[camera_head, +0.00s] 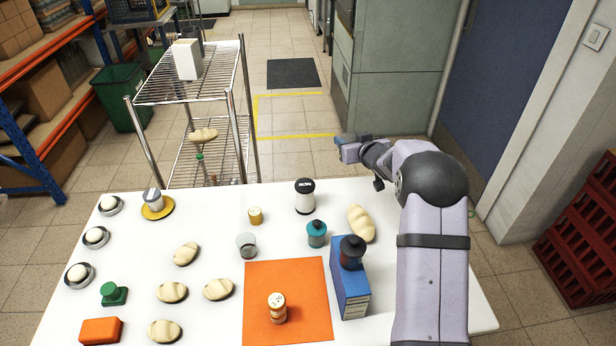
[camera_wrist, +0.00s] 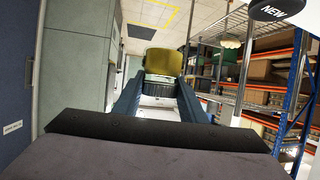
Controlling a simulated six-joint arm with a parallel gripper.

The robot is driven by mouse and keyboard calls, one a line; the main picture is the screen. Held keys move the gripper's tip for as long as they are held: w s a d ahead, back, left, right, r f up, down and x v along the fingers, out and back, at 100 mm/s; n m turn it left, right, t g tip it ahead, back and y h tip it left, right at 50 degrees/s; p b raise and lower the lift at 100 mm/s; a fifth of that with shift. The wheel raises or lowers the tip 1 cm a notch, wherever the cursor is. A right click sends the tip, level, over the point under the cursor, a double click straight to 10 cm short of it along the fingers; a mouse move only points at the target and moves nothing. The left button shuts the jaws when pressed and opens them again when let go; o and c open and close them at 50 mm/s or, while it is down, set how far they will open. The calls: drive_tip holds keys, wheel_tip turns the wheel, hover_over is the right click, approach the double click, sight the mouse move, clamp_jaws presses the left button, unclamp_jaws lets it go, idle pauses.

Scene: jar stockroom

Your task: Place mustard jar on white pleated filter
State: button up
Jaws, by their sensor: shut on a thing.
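The mustard jar (camera_wrist: 163,62) is between the two blue-grey fingers of my gripper (camera_wrist: 160,85) in the wrist view. My gripper is shut on it. In the head view my gripper (camera_head: 350,149) is raised beyond the table's far edge, and I cannot make out the jar there. The white pleated filter (camera_head: 305,200) stands upright on the table near its far edge, with a black top marked NEW. It is below and left of my gripper, apart from it. Its black top also shows in the wrist view (camera_wrist: 268,10).
Near the filter stand a teal jar (camera_head: 316,235), a small yellow jar (camera_head: 255,216) and a bread-like loaf (camera_head: 361,224). A blue box (camera_head: 350,291) with a dark jar on it and an orange mat (camera_head: 262,318) lie nearer. A wire rack (camera_head: 190,88) stands beyond the table.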

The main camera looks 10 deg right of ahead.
drive_tip(key=s+a+r+n+y+p, duration=0.1)
drive_tip(key=a+r+n+y+p, duration=0.2)
drive_tip(key=a, duration=0.7)
drive_tip(key=n+g+y+b, duration=0.1)
drive_tip(key=g+y, duration=0.1)
hover_over(305, 185)
drive_tip(key=shift+w+f, duration=0.15)
drive_tip(key=shift+f, duration=4.85)
drive_tip(key=shift+f, duration=0.1)
drive_tip(key=o, duration=1.2)
drive_tip(key=shift+f, duration=0.1)
drive_tip(key=shift+r, duration=0.2)
drive_tip(key=b+v, duration=0.1)
drive_tip(key=v, duration=1.1)
drive_tip(key=shift+a, duration=0.15)
